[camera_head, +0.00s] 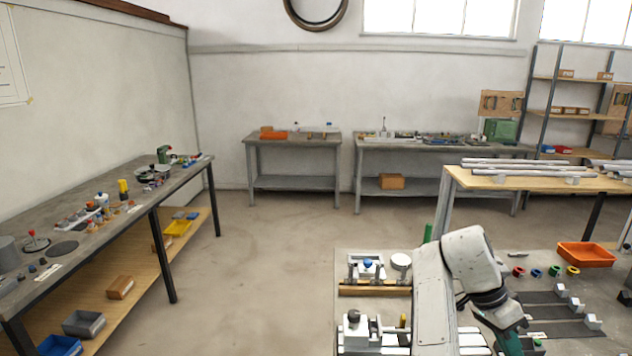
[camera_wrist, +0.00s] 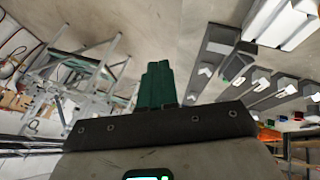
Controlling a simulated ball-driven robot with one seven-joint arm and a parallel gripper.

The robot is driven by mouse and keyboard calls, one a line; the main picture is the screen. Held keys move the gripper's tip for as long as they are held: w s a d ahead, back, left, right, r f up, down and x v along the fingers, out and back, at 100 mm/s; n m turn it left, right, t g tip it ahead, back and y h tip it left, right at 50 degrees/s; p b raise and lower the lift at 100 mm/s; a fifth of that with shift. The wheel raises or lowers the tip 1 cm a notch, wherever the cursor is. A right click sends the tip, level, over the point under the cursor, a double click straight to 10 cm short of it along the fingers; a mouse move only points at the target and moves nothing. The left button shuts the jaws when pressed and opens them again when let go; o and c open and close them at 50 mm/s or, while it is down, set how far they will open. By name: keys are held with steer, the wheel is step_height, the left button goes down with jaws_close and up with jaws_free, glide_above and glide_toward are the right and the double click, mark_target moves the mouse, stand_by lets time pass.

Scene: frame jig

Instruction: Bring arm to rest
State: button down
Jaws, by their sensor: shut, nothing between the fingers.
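My arm is bent at the lower right of the head view, over the jig table (camera_head: 600,345). My gripper (camera_wrist: 157,68) shows in the wrist view with its green fingers together and nothing between them. In the head view its green part (camera_head: 511,342) hangs low at the bottom edge, near the dark strips on the table; the fingertips are not clear there. Part of the table is hidden behind my arm.
The table bears an orange tray (camera_head: 586,255), several coloured rings (camera_head: 537,273) and a white-blocked fixture (camera_head: 366,270). A bench with metal tubes (camera_head: 520,172) stands behind it. A cluttered workbench (camera_head: 80,240) runs along the left. The middle floor (camera_head: 265,270) is clear.

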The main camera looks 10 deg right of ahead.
steer(key=s+f+n+t, duration=0.3)
steer(key=s+f+n, duration=0.5)
steer(key=s+f, duration=0.65)
steer(key=s+a+f+n+t+y, duration=0.2)
steer(key=s+a+f+n+y, duration=0.2)
steer(key=s+a+n, duration=0.5)
steer(key=s+a, duration=0.6)
steer(key=shift+a+f+t, duration=0.2)
steer(key=shift+t, duration=0.2)
